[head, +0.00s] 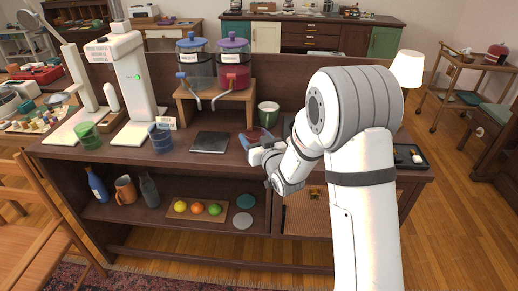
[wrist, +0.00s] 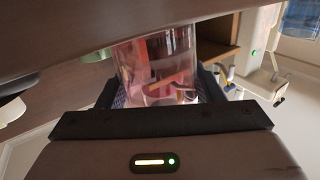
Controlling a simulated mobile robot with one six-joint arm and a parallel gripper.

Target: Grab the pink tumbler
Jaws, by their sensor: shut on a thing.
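The pink tumbler (wrist: 157,62), clear and pink-tinted, stands between the two dark fingers of my gripper (wrist: 158,88) in the wrist view. The fingers are shut on its sides. In the head view my gripper (head: 262,152) is over the front part of the dark counter (head: 330,165), right of the black flat pad. The tumbler is mostly hidden there by my gripper and arm. I cannot tell whether its base touches the counter.
A green tumbler (head: 87,135), a blue tumbler (head: 160,137) and a black pad (head: 210,142) are on the counter to the left. A green-and-white cup (head: 268,114) stands just behind my gripper. Two drink dispensers (head: 233,70) stand on a wooden riser. A black tray (head: 410,156) is at right.

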